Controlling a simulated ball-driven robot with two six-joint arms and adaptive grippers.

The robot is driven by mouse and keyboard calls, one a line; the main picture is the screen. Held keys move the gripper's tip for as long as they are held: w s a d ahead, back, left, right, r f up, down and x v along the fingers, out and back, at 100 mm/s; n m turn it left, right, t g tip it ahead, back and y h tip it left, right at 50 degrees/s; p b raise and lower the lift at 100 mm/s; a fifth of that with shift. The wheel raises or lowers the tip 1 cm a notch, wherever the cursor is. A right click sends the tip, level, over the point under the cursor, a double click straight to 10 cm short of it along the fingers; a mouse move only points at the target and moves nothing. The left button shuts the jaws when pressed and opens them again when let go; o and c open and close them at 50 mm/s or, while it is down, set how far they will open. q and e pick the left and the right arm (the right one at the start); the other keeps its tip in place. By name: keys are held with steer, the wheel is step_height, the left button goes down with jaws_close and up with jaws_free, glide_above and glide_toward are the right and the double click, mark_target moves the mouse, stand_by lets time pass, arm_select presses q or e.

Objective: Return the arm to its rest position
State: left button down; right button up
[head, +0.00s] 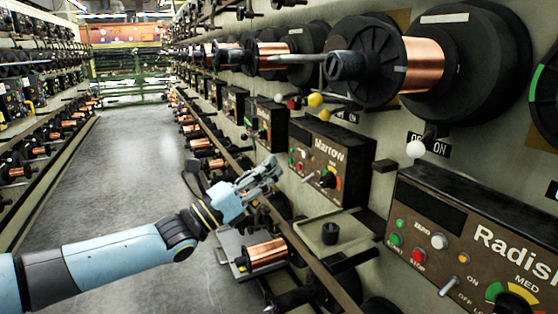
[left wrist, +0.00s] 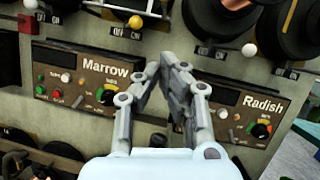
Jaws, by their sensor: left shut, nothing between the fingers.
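My left gripper (head: 268,170) reaches in from the left in the head view, in front of the machine wall and close to the Marrow control box (head: 328,160). Its fingers are shut and hold nothing. In the left wrist view the gripper (left wrist: 168,68) points at the wall between the Marrow box (left wrist: 88,82) and the Radish box (left wrist: 252,120). I cannot tell from these frames whether it touches the wall. My right gripper is not in view.
A copper spool (head: 265,252) lies on a grey tray below my left gripper. Large copper spools (head: 424,62) stick out of the wall above. White knobs (head: 415,149) and a yellow knob (head: 315,100) also stick out. The aisle floor (head: 125,170) at left is clear.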

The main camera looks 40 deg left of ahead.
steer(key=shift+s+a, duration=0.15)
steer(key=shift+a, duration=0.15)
arm_select(q)
steer(key=shift+f, duration=0.1)
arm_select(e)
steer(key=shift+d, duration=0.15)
